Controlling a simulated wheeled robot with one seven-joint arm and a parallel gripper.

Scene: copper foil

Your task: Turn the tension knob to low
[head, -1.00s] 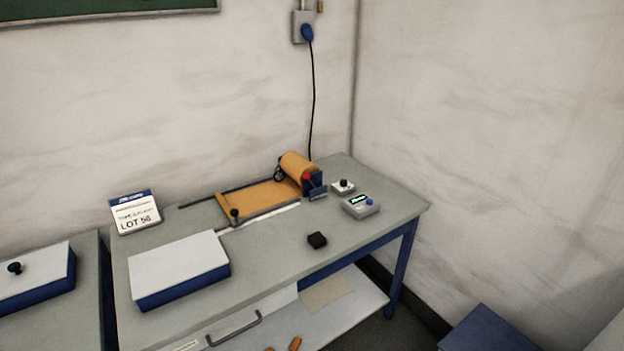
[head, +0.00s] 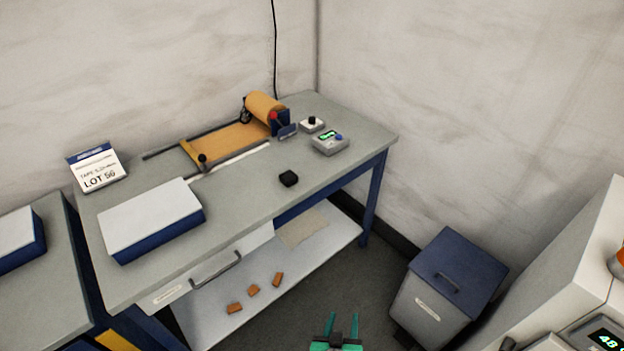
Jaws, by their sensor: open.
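A small white box (head: 311,125) with a black knob (head: 312,120) stands at the back right of the grey workbench, beside the copper foil roll (head: 264,106). In front of it is a grey device (head: 329,145) with a lit green display and a blue knob (head: 339,137). No label tells me which one is the tension knob, and their settings are too small to read. My gripper (head: 342,324) shows at the bottom edge, its teal fingers apart and empty. It is well in front of the bench, far from both knobs.
On the workbench (head: 240,205) are a black block (head: 288,178), a white-topped blue box (head: 152,217) and a LOT 56 sign (head: 97,167). A lidded bin (head: 447,285) stands on the floor right of the bench. A white cabinet (head: 575,270) is at far right.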

